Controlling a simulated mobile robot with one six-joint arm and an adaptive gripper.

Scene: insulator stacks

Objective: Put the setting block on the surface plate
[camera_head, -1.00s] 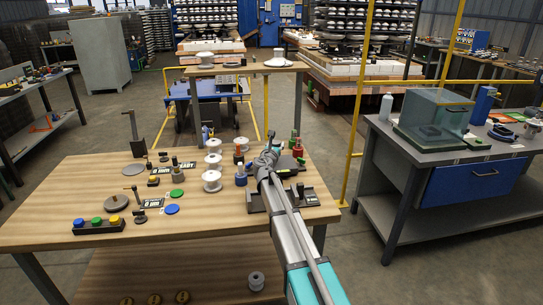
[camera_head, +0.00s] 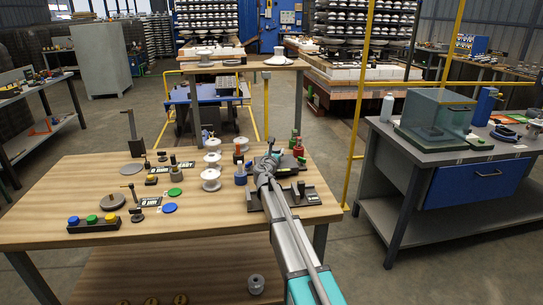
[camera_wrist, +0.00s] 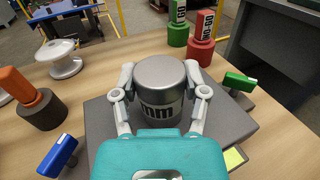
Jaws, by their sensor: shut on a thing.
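The setting block, a grey metal cylinder with "mm" lettering (camera_wrist: 160,88), is between my gripper's fingers (camera_wrist: 160,93) in the wrist view, upright, with the fingers shut on its sides. A flat dark grey plate (camera_wrist: 100,125), which looks like the surface plate, lies below and around the block. I cannot tell whether the block touches it. In the head view my gripper (camera_head: 264,170) is over the right part of the wooden table, and my arm hides the block there. Part of a dark plate (camera_head: 290,162) shows just behind it.
Red (camera_wrist: 202,40) and green (camera_wrist: 178,22) gauges stand behind the plate. A white insulator (camera_wrist: 65,58), an orange-topped piece (camera_wrist: 22,90) and a blue-handled piece (camera_wrist: 57,155) stand left; a green-handled piece (camera_wrist: 238,82) is right.

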